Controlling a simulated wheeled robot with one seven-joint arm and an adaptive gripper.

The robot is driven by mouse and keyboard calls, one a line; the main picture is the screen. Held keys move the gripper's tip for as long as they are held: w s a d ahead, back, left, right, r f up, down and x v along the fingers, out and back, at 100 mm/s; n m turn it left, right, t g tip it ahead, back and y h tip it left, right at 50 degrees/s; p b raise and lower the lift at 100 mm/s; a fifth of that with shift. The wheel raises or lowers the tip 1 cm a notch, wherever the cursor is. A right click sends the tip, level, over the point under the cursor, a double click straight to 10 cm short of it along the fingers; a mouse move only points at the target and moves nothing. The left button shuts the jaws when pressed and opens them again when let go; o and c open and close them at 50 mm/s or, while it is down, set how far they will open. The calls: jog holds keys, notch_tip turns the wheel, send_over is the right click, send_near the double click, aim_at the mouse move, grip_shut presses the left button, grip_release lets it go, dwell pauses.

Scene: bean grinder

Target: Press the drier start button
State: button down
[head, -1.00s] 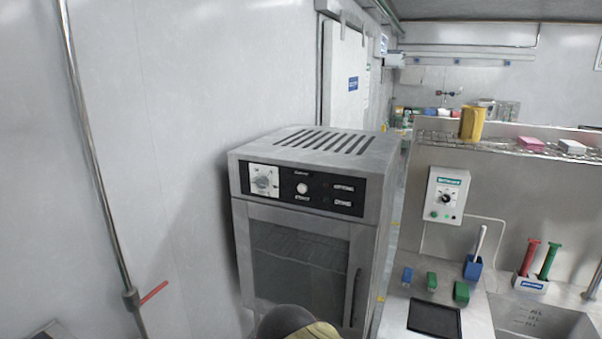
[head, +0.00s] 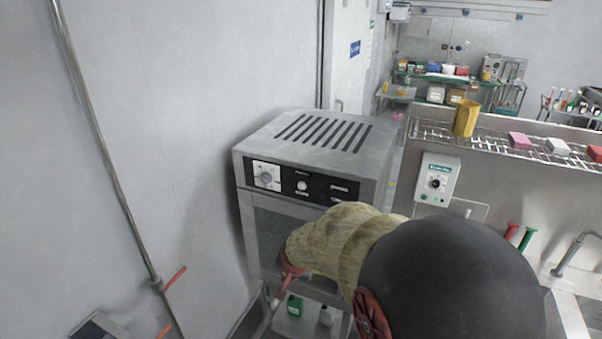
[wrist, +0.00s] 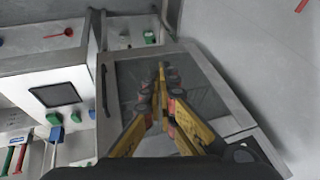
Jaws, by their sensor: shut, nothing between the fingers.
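The drier is a grey metal box with a slotted top (head: 320,133), standing against the left wall in the head view. Its black front panel (head: 325,190) carries a white dial (head: 266,174) on the left and a round white button (head: 302,186) right of it. The button cannot be made out there. The fingertips cannot be made out in the head view.
A steel counter with a wire rack (head: 432,130) stands to the right, with a white control box (head: 437,180) on its back panel. A pipe (head: 100,150) runs down the left wall. The drier's door handle (wrist: 106,90) sticks out in the wrist view.

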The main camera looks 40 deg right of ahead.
aim_at(301, 187)
jog(key=w+d+r+m+t+h+p, duration=0.1)
jog(key=w+d+r+m+t, duration=0.2)
jog(key=w+m, duration=0.4)
jog(key=w+d+r+m+t+h+p, duration=0.1)
jog(key=w+d+r+m+t+h, duration=0.1)
jog(key=w+d+r+m, duration=0.4)
notch_tip(301, 187, up, 2)
jog(key=shift+w+d+r+m+t+p, duration=0.2)
jog(key=shift+w+d+m+t+p, duration=0.1)
jog(key=shift+w+m+t, duration=0.4)
jog(key=shift+s+d, duration=0.1)
jog(key=shift+s, duration=0.05)
jog(key=shift+w+d+p, duration=0.5)
jog(key=shift+w+d, duration=0.05)
jog(key=shift+d, duration=0.75)
jog(key=shift+w+d+p, duration=0.5)
jog(key=shift+d+p, duration=0.05)
jog(key=shift+d, duration=0.8)
jog(key=shift+w+d+p, duration=0.5)
jog(key=shift+w+d, duration=0.05)
jog(key=shift+d, duration=0.75)
jog(key=shift+d, duration=0.15)
jog(key=shift+w+d, duration=0.15)
jog(key=shift+d, duration=0.1)
